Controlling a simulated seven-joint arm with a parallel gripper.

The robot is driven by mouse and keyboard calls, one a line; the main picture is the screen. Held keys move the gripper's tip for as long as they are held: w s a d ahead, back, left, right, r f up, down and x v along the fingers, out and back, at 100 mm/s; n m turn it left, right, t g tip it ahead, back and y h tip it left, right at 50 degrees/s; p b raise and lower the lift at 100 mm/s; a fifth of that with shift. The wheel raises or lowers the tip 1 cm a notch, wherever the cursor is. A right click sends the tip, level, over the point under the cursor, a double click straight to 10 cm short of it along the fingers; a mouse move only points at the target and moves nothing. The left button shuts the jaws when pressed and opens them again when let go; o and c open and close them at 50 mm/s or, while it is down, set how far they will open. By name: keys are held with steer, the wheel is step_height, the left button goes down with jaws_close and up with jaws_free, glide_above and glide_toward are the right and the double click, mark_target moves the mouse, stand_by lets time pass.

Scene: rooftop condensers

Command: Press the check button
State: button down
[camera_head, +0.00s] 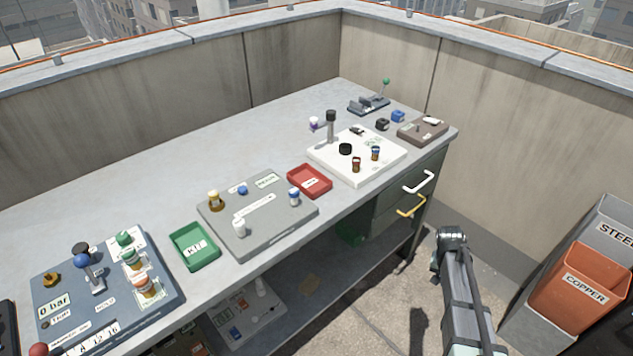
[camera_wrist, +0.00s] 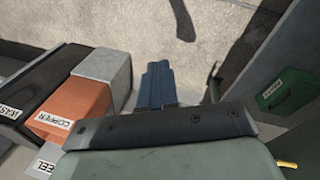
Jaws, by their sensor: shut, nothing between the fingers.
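I cannot pick out a check button by its label; the small labels are too blurred to read. A grey panel (camera_head: 225,226) in the middle of the bench carries a small blue button-like knob (camera_head: 242,190), brass and white fittings and label plates. A blue-grey panel (camera_head: 115,318) at the left carries a blue-balled lever (camera_head: 82,261), green and orange-banded parts and a red knob (camera_head: 38,349). A white board (camera_head: 325,160) at the far end carries a black round piece (camera_head: 345,149). My gripper (camera_wrist: 158,72) is shut and empty over the floor, apart from the bench.
A green tray (camera_head: 194,263) and a red tray (camera_head: 325,193) flank the grey panel. A brown box (camera_head: 411,138) sits at the bench's far right. Drawer handles (camera_head: 418,182) jut from the front. Copper (camera_head: 575,310) and steel bins stand at the right, below the parapet walls.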

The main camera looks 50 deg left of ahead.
steer(key=w+a+r+t+y, duration=0.1)
steer(key=w+a+r+t, duration=0.1)
steer(key=a+r, duration=1.5)
steer(key=s+a+r, duration=0.1)
steer(key=a+r, duration=0.4)
steer(key=a, duration=0.1)
steer(key=s+a+r+n+t+y, duration=0.1)
steer(key=s+a+r, duration=0.1)
steer(key=a+r, duration=0.4)
steer(key=s+a+r+t+y, duration=0.1)
steer(key=a+r, duration=0.4)
steer(key=a, duration=0.1)
steer(key=shift+s+a+r+n, duration=0.1)
steer(key=shift+s+r+n, duration=0.1)
steer(key=shift+s+n, duration=0.1)
steer(key=s+a+r, duration=0.2)
steer(key=s+a, duration=0.1)
steer(key=s, duration=0.1)
step_height(320, 180, up, 4)
steer(key=n+t+y, duration=0.1)
steer(key=n+t, duration=0.3)
steer(key=n, duration=0.2)
glide_above(239, 190)
steer(key=shift+f, duration=0.1)
steer(key=shift+f, duration=4.3)
steer(key=shift+f, duration=0.15)
